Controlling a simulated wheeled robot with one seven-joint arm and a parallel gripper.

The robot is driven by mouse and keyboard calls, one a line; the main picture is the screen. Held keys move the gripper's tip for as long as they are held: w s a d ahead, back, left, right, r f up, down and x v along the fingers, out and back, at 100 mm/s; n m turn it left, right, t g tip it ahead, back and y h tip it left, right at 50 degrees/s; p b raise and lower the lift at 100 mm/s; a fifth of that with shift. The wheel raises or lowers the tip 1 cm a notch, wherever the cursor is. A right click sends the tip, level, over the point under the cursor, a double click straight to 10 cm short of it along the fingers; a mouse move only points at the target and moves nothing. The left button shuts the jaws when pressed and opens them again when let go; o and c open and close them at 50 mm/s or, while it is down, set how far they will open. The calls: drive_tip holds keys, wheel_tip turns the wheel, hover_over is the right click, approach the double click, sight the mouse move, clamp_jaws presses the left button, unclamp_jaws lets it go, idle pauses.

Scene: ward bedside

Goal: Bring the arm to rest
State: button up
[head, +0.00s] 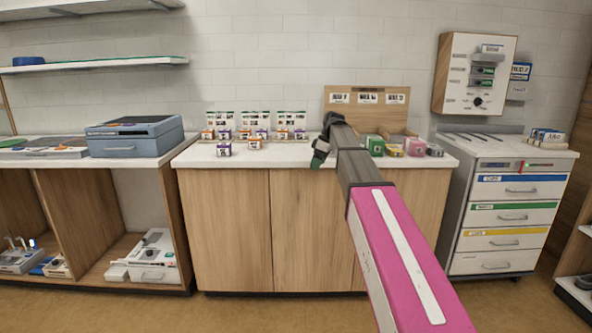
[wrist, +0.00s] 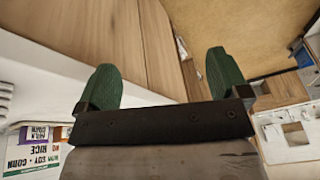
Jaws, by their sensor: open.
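My arm, pink and dark grey, reaches forward over the wooden counter (head: 222,215). My gripper (head: 319,152) is at its far end, at the height of the white countertop, and shows small and partly behind my own arm link. In the wrist view my gripper (wrist: 162,88) has two green fingers spread wide apart, with nothing between them. Wood panels of the counter (wrist: 165,45) show beyond the fingers.
Several small boxes (head: 224,149) stand on the counter left of my gripper, with labelled cards behind them. Green and pink blocks (head: 374,145) stand right of it, before a wooden board (head: 390,112). A blue case (head: 135,140) sits at left; a drawer cabinet (head: 505,240) stands at right.

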drive_tip(key=s+d+f+m+h, duration=0.1)
drive_tip(key=s+d+f+m, duration=0.25)
drive_tip(key=s+f, duration=0.55)
drive_tip(key=s+d+f+m+h, duration=0.15)
drive_tip(key=s+f+m, duration=0.3)
drive_tip(key=f, duration=0.95)
drive_tip(key=s+d+f+m, duration=0.2)
drive_tip(key=s+f, duration=0.4)
drive_tip(key=s, duration=0.3)
drive_tip(key=s+d+f+m+h, duration=0.1)
drive_tip(key=s+d+f+m, duration=0.2)
drive_tip(key=s+f, duration=0.4)
drive_tip(key=shift+s+m, duration=0.5)
drive_tip(key=shift+s, duration=0.55)
